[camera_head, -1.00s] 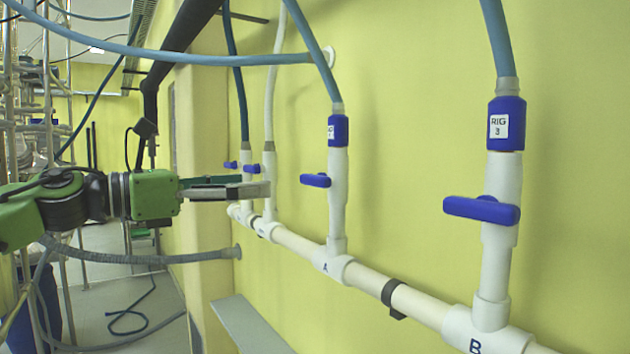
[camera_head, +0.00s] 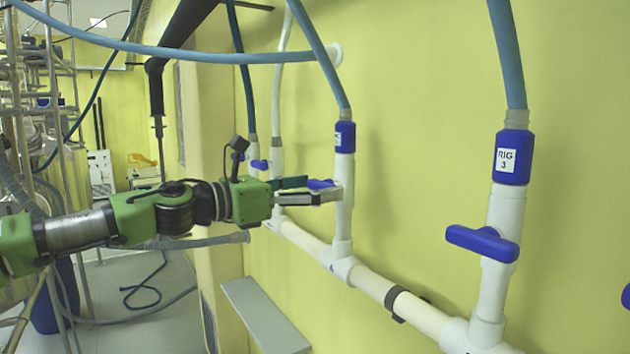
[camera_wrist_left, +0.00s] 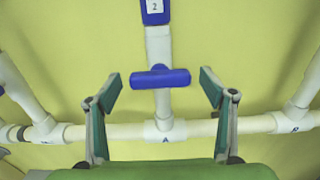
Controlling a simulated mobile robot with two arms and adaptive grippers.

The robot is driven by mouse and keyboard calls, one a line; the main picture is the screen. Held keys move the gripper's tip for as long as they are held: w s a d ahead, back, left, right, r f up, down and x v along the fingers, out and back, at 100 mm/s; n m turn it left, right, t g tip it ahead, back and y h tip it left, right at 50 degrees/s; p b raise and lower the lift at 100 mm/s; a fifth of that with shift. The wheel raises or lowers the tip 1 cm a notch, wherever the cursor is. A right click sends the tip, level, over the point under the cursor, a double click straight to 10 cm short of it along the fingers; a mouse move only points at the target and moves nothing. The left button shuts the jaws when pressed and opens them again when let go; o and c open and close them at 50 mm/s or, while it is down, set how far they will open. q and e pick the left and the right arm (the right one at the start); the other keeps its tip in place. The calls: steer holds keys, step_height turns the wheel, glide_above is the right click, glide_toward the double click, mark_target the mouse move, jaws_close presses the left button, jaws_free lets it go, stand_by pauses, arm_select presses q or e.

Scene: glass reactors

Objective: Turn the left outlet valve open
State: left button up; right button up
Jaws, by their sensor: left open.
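A blue valve handle (camera_head: 317,184) sits on the white upright pipe (camera_head: 344,215) over the tee marked A. In the left wrist view this handle (camera_wrist_left: 160,78) lies crosswise to its pipe, below a blue fitting labelled 2 (camera_wrist_left: 155,10). My left gripper (camera_head: 312,190) is open at this handle and partly hides it in the head view. In the left wrist view the fingers of the left gripper (camera_wrist_left: 161,76) stand apart, one on each side of the handle, with gaps. My right gripper is not in view.
Another blue crosswise handle (camera_head: 482,243) is on the RIG 3 pipe at right. More small blue handles (camera_head: 259,164) are at the far left. A blue hose (camera_head: 180,52) crosses above my arm. A grey ledge (camera_head: 262,315) is below the white manifold pipe (camera_head: 375,287).

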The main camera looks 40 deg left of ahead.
arm_select(q)
steer(key=shift+w, duration=0.15)
steer(key=c, duration=1.1)
